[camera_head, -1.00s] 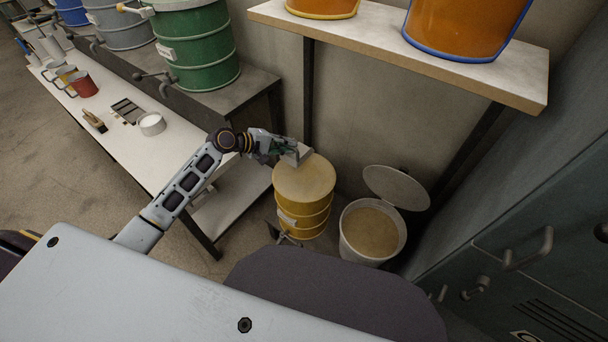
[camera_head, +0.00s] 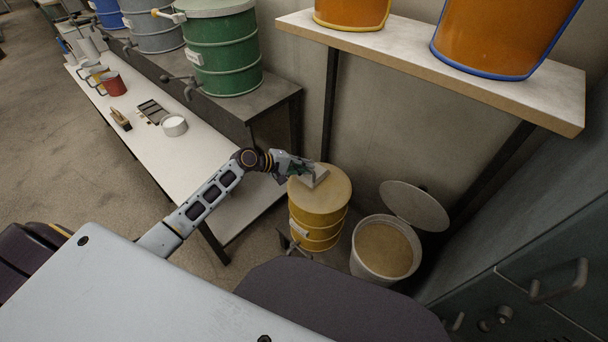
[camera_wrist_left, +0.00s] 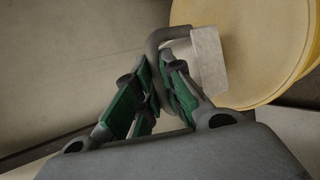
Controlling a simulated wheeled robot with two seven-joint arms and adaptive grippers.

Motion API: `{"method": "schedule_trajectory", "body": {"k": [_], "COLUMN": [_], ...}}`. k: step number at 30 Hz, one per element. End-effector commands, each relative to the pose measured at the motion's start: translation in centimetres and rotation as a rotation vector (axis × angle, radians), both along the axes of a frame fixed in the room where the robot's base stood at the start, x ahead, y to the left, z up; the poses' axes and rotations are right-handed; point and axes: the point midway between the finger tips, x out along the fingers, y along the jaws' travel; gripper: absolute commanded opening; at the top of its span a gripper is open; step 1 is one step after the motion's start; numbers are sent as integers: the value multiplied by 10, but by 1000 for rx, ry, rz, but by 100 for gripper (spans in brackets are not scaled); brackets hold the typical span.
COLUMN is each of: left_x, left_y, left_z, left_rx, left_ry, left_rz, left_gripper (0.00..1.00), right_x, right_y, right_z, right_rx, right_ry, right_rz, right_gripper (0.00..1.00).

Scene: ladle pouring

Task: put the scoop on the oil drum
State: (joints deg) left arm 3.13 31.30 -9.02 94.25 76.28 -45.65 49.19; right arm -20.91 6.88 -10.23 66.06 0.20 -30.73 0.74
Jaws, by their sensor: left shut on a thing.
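The oil drum (camera_head: 322,188) is yellow with a flat round lid and stands on the floor below the wall shelf. In the left wrist view its lid (camera_wrist_left: 258,40) fills the upper right. My left gripper (camera_head: 301,169) is at the left part of the lid, seen from above. It is shut on the grey handle of the scoop (camera_head: 314,177). In the left wrist view the gripper (camera_wrist_left: 158,85) grips the curved handle, and the pale scoop body (camera_wrist_left: 208,58) overlaps the lid's near edge. I cannot tell whether the scoop touches the lid. My right gripper is out of view.
An open bucket (camera_head: 385,250) of tan material stands right of the drum, its lid (camera_head: 415,206) tilted behind. A white bench (camera_head: 165,160) with mugs and a green drum (camera_head: 222,50) are left. A shelf (camera_head: 430,75) holds orange buckets above. Cabinets are right.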

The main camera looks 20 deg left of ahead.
Motion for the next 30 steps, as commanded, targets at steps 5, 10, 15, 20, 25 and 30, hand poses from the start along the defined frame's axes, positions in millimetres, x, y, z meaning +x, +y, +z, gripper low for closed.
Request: {"method": "schedule_trajectory", "body": {"k": [5,10,15,20,25,30], "left_x": [0,0,0,0,0,0], "left_y": [0,0,0,0,0,0], "left_z": [0,-11,-29,-40,-41,-41], "left_rx": [-1,0,0,-1,-1,0], "left_ry": [-1,0,0,-1,-1,0], "left_rz": [0,-1,0,0,0,0], "left_gripper": [0,0,0,0,0,15], "right_x": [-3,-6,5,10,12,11], "right_y": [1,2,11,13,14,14], "right_z": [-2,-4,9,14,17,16], "right_rx": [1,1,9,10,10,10], "right_ry": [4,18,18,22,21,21], "right_rz": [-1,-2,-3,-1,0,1], "right_gripper": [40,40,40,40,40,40]}}
